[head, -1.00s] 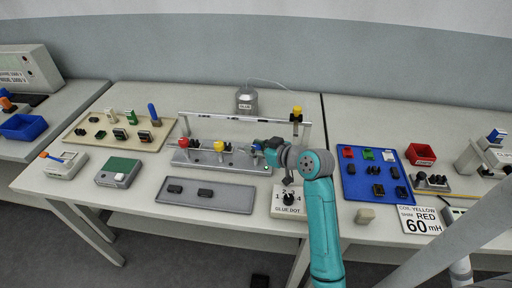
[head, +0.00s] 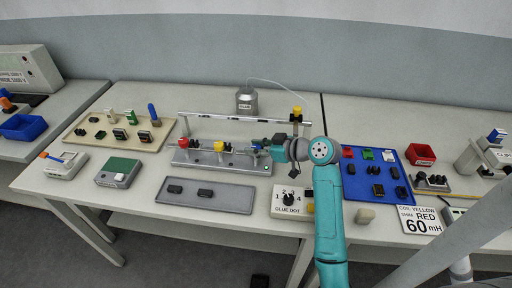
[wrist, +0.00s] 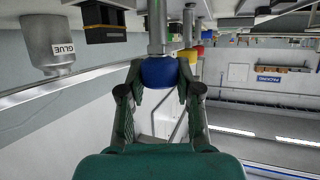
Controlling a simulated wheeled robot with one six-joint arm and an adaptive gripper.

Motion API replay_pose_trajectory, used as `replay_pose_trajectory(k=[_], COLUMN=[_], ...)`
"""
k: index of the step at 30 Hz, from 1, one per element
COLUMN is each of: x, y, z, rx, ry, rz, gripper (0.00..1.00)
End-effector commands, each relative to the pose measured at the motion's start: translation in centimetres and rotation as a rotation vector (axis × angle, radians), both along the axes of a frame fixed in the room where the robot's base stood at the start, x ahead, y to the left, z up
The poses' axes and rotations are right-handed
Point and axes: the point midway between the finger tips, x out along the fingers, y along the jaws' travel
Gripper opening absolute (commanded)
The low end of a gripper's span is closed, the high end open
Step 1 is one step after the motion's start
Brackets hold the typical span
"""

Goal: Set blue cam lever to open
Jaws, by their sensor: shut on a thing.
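The blue cam lever's round blue knob (wrist: 158,74) sits at the end of a grey rod, between the two fingers of my gripper in the wrist view. In the head view the blue lever (head: 256,147) is at the right end of the grey cam rail (head: 225,162), partly hidden by my gripper (head: 265,145). My gripper is shut on the blue knob and reaches it from the right, nearly level. The yellow lever (head: 219,146) and the red lever (head: 184,143) stand to its left on the same rail.
A raised bar (head: 215,117) runs behind the rail, with a yellow-topped post (head: 297,113) at its right. A glue pot (head: 246,101) is behind it. The glue dot dial box (head: 290,203) is in front; a blue tray (head: 374,180) is right of my arm.

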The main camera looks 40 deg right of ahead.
Motion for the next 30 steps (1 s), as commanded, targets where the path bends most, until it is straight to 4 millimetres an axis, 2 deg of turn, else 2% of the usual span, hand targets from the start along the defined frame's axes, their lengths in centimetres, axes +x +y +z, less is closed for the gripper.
replay_pose_trajectory(k=[1,2,4,13,17,20,30], x=[0.0,0.0,0.0,-0.1,-0.7,-1.8,-7.7], y=[0.0,0.0,0.0,0.0,-0.2,-0.7,-2.4], z=[-0.2,-0.2,-0.2,-0.1,0.2,0.7,3.2], rx=[0.001,0.001,0.001,0.000,0.000,0.000,-0.001], ry=[0.004,0.004,0.004,0.002,0.001,0.002,0.001], rz=[0.000,-0.001,-0.001,0.000,-0.002,-0.004,-0.004], gripper=[0.00,0.41,0.58,0.59,0.59,0.59,0.59])
